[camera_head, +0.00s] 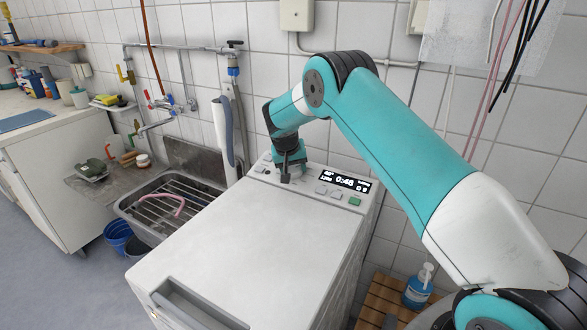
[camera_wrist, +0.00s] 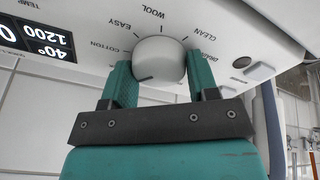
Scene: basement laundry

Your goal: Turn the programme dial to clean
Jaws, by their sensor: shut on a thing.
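The programme dial (camera_wrist: 160,58) is a round white knob on the washer's panel, seen from close up in the wrist view. The words COTTON, EASY, WOOL and CLEAN run around it, with CLEAN (camera_wrist: 205,31) at the upper right. A short dark mark shows on the knob's lower left; I cannot tell for sure which word the dial is set to. My gripper (camera_wrist: 160,74) is shut on the dial, one teal finger on each side. In the head view my gripper (camera_head: 287,172) is at the panel and hides the dial.
The white washer (camera_head: 235,240) has a lit display (camera_head: 345,182) and buttons right of my gripper. A sink with a rack (camera_head: 172,205) stands to its left. A blue soap bottle (camera_head: 419,287) stands on a wooden slatted surface at right. Pipes run along the tiled wall behind.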

